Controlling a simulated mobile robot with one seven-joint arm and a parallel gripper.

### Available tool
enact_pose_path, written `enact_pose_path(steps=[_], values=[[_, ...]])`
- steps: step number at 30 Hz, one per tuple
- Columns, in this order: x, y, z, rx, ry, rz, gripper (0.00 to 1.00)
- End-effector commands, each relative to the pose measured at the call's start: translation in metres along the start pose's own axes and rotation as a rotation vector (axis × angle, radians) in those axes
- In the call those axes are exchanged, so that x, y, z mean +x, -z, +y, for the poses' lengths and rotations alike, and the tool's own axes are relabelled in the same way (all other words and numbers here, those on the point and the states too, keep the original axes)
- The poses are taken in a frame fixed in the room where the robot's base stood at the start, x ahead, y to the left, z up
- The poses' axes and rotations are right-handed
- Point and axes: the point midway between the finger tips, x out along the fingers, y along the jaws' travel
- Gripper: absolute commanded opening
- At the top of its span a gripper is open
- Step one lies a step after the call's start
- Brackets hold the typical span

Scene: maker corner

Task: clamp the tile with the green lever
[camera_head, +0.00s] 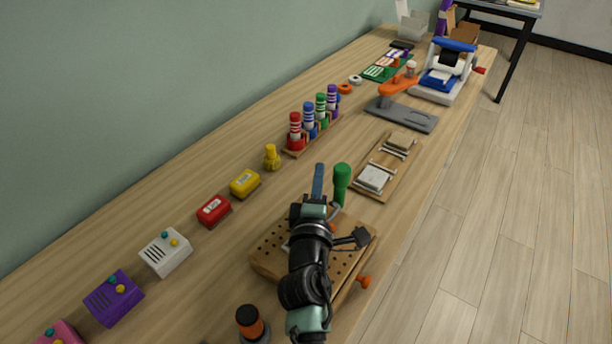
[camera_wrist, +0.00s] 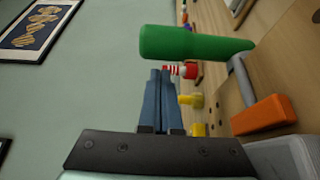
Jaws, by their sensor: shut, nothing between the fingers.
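The green lever (camera_head: 342,178) stands upright on the wooden clamp board (camera_head: 268,262). In the wrist view its green handle (camera_wrist: 195,44) lies across the upper right, joined by a metal arm to an orange block (camera_wrist: 264,116). My gripper (camera_head: 319,168) is shut and empty, just left of the green lever and apart from it. Its blue fingers (camera_wrist: 160,74) are together in the wrist view. My arm covers the middle of the board, so I cannot tell whether a tile lies there. A pale tile (camera_head: 374,177) lies in a wooden tray beyond the board.
A black clamp pad (camera_head: 360,237) and an orange knob (camera_head: 365,281) are at the board's right. A yellow knobbed piece (camera_head: 271,158), a yellow box (camera_head: 244,183) and a red box (camera_head: 213,210) stand to the left. Striped pegs (camera_head: 308,121) and an orange-armed tool (camera_head: 405,112) are farther back.

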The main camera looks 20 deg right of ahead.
Motion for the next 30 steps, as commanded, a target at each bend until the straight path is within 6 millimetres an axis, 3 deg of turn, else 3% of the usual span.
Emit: enact_pose_path(steps=[6, 30], values=[[-0.0049, -0.0127, 0.0016, 0.000, -0.001, 0.001, 0.00], [-0.0060, -0.0143, 0.0015, 0.000, -0.001, 0.001, 0.00]])
